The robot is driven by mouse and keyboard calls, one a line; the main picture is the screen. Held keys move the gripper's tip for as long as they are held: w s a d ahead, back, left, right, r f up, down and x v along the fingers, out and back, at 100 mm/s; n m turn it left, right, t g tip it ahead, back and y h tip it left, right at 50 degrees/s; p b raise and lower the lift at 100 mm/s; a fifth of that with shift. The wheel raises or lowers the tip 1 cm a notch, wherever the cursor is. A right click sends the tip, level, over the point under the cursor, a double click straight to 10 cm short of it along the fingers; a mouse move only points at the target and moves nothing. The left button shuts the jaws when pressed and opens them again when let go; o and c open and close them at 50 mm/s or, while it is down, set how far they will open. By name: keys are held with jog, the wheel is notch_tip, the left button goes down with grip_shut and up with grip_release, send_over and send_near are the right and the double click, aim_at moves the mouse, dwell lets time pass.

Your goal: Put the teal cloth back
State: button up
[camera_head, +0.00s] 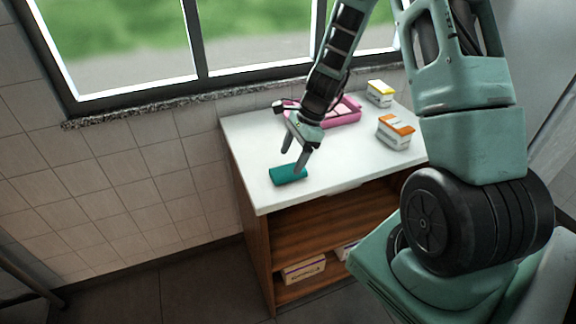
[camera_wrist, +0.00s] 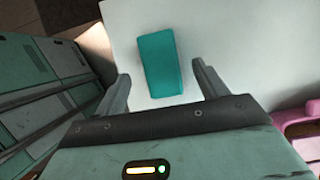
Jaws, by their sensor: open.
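The teal cloth (camera_head: 287,174) is a small folded block lying on the white counter top near its front left edge. In the wrist view the cloth (camera_wrist: 159,62) lies beyond and between my fingertips. My gripper (camera_head: 293,160) is just above the cloth, pointing down, with its fingers spread. In the wrist view my gripper (camera_wrist: 159,76) is open and empty. Whether a finger touches the cloth cannot be told.
A pink tray (camera_head: 342,119) stands behind my gripper, partly hidden by my arm. An orange-topped box (camera_head: 395,132) and a yellow-topped box (camera_head: 380,93) stand at the right. The counter (camera_head: 257,196) has open shelves below, with a box (camera_head: 303,268) inside. The window is behind.

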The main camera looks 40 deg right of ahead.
jog(key=w+v, duration=0.1)
jog(key=v, duration=0.6)
jog(key=s+a+r+n+g+h, duration=0.1)
jog(key=s+a+r+n, duration=0.25)
jog(key=a+n, duration=0.5)
jog(key=s+a+r+n+g, duration=0.1)
jog(key=s+a+r+n, duration=0.3)
jog(key=a, duration=0.7)
jog(key=s+a+n+h, duration=0.1)
jog(key=s+a+n, duration=0.3)
jog(key=s+n, duration=0.4)
jog(key=s+a+r+n+h, duration=0.1)
jog(key=s+a+n, duration=0.3)
jog(key=s+n, duration=0.4)
jog(key=shift+s+a+t+h, duration=0.3)
jog(key=shift+s+a+t, duration=0.05)
jog(key=shift+t, duration=0.05)
jog(key=shift+n, duration=0.25)
